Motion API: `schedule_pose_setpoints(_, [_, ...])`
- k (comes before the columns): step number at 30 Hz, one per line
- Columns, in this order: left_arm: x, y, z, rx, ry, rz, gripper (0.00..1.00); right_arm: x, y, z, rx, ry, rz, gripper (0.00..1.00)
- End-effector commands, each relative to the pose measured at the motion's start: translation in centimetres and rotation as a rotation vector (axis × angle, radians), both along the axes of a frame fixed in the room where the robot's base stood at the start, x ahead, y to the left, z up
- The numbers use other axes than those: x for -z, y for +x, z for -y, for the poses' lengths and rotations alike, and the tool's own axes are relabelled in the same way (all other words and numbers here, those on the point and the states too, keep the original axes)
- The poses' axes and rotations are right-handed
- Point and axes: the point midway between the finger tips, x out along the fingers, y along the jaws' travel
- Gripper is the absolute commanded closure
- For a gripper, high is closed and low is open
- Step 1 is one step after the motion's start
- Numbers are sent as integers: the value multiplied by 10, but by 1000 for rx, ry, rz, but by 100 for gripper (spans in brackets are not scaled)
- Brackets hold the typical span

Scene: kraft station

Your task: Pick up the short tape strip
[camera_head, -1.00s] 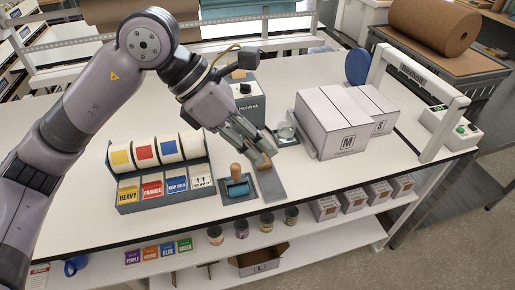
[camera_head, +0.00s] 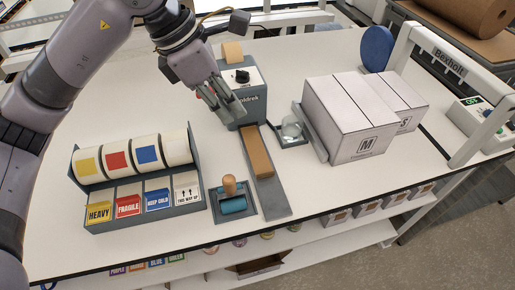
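A tan tape strip (camera_head: 257,151) lies on a narrow grey tray (camera_head: 274,207) that runs forward from the grey tape dispenser (camera_head: 252,109). My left gripper (camera_head: 226,109) is beside the dispenser's front left edge, above and to the left of the strip's far end. Its fingers look apart, with nothing seen between them. It is clear of the strip, which shows in full. My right gripper is not in view.
Label rolls (camera_head: 132,157) with label cards stand at left. A wooden-handled roller (camera_head: 231,197) sits left of the tray. A small glass dish (camera_head: 291,129) and white cartons (camera_head: 350,121) stand at right. A scanner arch (camera_head: 437,66) is farther right.

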Motion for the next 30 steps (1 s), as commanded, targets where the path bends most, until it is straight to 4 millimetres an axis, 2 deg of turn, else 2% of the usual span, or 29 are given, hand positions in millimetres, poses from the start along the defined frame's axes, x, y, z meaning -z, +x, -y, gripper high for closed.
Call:
schedule_pose_setpoints(1, [14, 0, 0, 1, -1, 1, 88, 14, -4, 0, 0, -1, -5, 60])
schedule_pose_setpoints(3, [22, 0, 0, 1, -1, 1, 88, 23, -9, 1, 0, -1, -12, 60])
schedule_pose_setpoints(8, [42, 0, 0, 1, -1, 1, 88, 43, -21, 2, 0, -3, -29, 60])
schedule_pose_setpoints(12, [53, 0, 0, 1, -1, 1, 88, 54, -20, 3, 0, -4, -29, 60])
schedule_pose_setpoints(17, [64, 1, 5, 2, 1, -4, 88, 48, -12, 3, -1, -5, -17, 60])
schedule_pose_setpoints(30, [146, 10, 39, 3, -1, -5, 88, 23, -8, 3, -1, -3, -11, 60])
